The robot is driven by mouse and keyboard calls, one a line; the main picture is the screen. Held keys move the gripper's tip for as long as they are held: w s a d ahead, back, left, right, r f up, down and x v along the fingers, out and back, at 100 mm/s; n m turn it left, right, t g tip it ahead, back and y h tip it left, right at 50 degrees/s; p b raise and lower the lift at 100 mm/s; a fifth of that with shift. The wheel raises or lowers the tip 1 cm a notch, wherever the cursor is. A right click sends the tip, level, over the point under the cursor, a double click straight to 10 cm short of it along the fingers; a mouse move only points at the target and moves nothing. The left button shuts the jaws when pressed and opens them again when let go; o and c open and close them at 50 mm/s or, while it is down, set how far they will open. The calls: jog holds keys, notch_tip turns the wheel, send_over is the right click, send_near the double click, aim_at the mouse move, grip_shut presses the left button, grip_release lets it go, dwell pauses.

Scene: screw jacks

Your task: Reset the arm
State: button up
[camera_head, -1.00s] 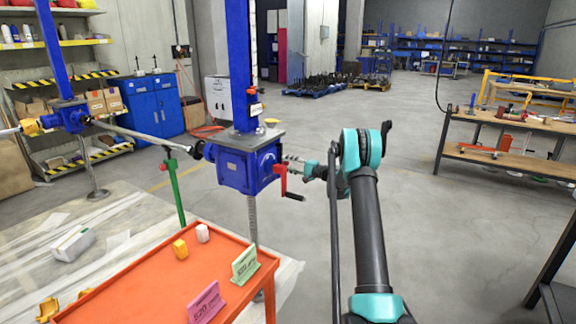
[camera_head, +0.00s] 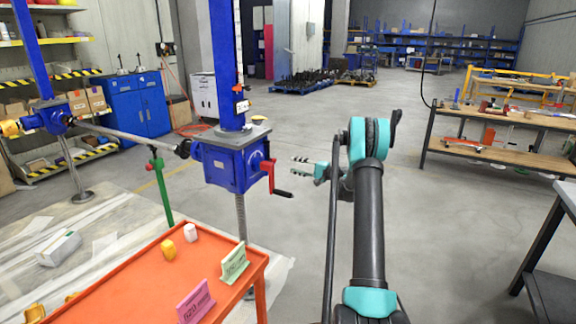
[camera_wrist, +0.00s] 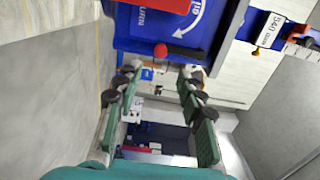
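My gripper (camera_head: 308,166) is at the end of my teal and black arm, just right of the blue screw jack gearbox (camera_head: 232,168). In the wrist view my gripper (camera_wrist: 158,92) shows two green fingers well apart, with nothing between them. The jack's red crank (camera_head: 270,174) with its black handle (camera_head: 284,193) is on the gearbox's right side. The gripper is apart from the crank. In the wrist view the blue gearbox face with a white curved arrow (camera_wrist: 188,32) is along the top, and a red knob (camera_wrist: 160,50) shows below it.
An orange tray table (camera_head: 130,283) at front left bears a yellow piece (camera_head: 168,249), a white piece (camera_head: 190,232), a green sign (camera_head: 233,262) and a pink sign (camera_head: 195,302). A workbench (camera_head: 520,170) stands at right. The floor right of the arm is open.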

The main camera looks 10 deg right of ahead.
jog(key=shift+s+d, duration=0.25)
jog(key=shift+d, duration=0.1)
